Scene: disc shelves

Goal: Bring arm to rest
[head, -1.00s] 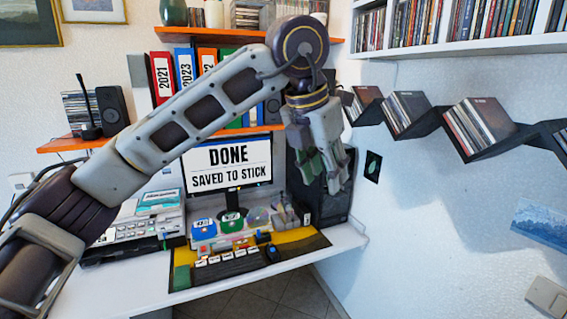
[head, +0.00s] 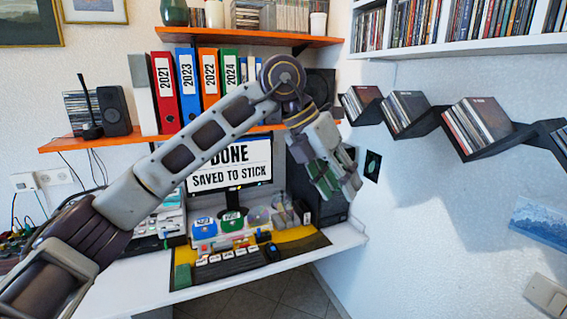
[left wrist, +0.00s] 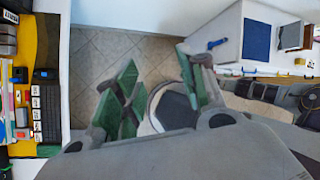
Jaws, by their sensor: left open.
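My left arm reaches in from the left across the head view. Its gripper (head: 338,180) hangs in the air in front of the dark box beside the monitor, above the right end of the desk. The gripper is open and nothing is between its fingers. In the left wrist view the green-padded fingers (left wrist: 158,95) stand apart over tiled floor. My right gripper is not in view.
A white desk (head: 345,238) carries a monitor (head: 225,165), a keyboard (head: 228,264) on a yellow mat, and small boxes. Orange shelves (head: 245,37) hold binders above. Black zigzag disc shelves (head: 490,143) line the right wall. The space before that wall is clear.

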